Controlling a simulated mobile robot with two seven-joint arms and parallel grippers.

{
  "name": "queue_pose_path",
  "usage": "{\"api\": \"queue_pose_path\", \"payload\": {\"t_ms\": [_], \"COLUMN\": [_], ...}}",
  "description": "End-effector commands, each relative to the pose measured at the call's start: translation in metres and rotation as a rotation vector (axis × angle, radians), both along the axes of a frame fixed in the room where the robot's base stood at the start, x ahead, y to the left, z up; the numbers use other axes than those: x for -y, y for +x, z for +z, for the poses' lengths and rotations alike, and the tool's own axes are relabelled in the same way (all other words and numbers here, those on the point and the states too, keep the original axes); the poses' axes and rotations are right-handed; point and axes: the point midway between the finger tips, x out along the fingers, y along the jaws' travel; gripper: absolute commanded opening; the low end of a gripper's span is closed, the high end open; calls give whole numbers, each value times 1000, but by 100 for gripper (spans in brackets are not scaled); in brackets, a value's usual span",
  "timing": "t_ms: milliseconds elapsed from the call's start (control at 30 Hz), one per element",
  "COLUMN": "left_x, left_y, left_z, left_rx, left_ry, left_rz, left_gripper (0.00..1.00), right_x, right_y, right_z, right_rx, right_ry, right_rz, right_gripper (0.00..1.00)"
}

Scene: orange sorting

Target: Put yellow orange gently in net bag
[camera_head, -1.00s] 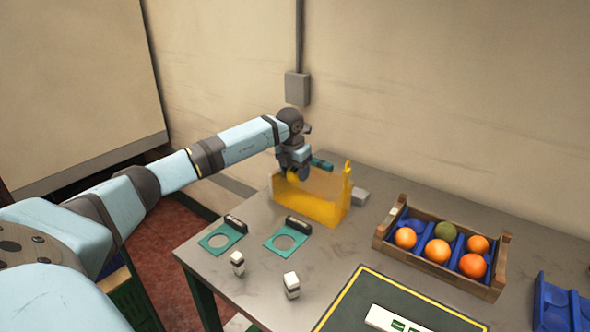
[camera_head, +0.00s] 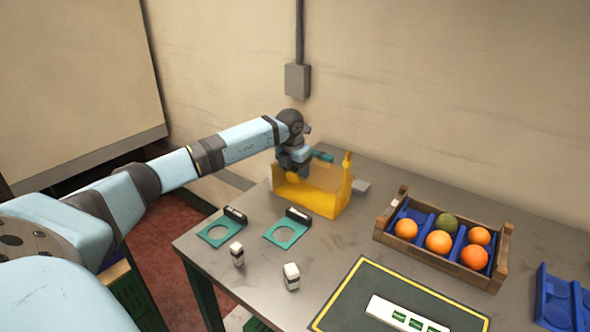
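The yellow net bag (camera_head: 318,200) stands open at the back left of the grey table, box-shaped with see-through upper sides. My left gripper (camera_head: 293,173) points down into its left part, with its fingertips at or below the rim. The bag's yellow wall and the small size hide whether the fingers are open or shut. I cannot make out the yellow orange clearly now; the gripper and the bag cover that spot. My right gripper is not in view.
A dark mat (camera_head: 345,302) lies front right; a blue tray (camera_head: 560,303) stands far right.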

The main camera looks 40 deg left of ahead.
Motion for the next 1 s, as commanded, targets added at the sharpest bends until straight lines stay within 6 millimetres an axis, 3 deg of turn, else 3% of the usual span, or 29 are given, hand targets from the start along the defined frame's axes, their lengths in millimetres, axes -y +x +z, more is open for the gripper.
{"api": "queue_pose_path", "payload": {"t_ms": [367, 400, 533, 1000], "left_x": [0, 0, 0, 0], "left_y": [0, 0, 0, 0], "left_z": [0, 0, 0, 8], "left_rx": [1, 1, 1, 1], "left_ry": [0, 0, 0, 0], "left_rz": [0, 0, 0, 0], "left_gripper": [33, 60, 88, 88], "right_x": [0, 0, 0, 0], "right_y": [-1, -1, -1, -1], "right_z": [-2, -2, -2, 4], "right_rx": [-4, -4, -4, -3], "right_ry": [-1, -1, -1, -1], "right_rz": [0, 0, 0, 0], "right_gripper": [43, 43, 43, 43]}}
